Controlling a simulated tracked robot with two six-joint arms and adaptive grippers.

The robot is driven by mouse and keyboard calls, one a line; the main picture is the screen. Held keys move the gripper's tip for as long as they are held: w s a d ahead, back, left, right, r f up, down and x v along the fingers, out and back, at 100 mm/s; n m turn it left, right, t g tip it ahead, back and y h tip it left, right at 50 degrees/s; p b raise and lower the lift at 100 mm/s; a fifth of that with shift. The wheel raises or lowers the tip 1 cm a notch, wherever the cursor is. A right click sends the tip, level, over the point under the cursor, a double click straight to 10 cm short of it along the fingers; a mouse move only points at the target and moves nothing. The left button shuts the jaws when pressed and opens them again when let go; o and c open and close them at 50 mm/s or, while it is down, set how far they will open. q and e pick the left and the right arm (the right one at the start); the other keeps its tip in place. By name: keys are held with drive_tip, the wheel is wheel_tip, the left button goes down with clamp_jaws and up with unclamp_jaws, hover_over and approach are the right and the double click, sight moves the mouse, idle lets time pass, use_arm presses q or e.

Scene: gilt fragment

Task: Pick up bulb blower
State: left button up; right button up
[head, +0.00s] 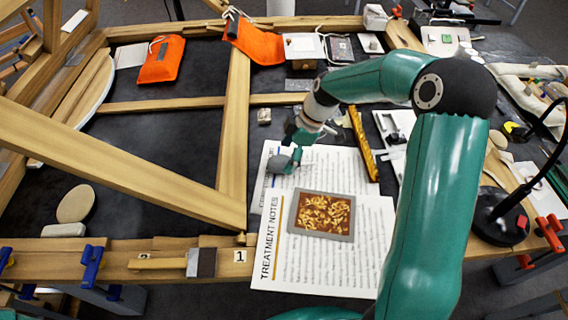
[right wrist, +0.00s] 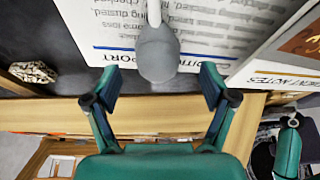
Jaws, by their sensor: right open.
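The bulb blower (right wrist: 158,54) is a grey bulb with a pale nozzle pointing away, lying over a printed sheet in the right wrist view. My right gripper (right wrist: 160,80) is open, with one finger on each side of the bulb's near end. A gap shows between the bulb and each finger, so it is not gripped. In the head view my right gripper (head: 291,158) is low over the upper printed sheet, and the blower is largely hidden or hard to separate from it. My left gripper is in neither view.
The gilt fragment (head: 324,215) lies on the treatment notes sheet (head: 272,243), close below the gripper. A gilded strip (head: 362,143) lies to the right. A lamp base (head: 500,215) is at far right.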

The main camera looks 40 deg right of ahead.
sight(286, 159)
drive_tip(key=shift+p+x, duration=0.45)
drive_tip(key=shift+x, duration=1.45)
drive_tip(key=shift+d, duration=0.15)
drive_tip(key=c, duration=1.3)
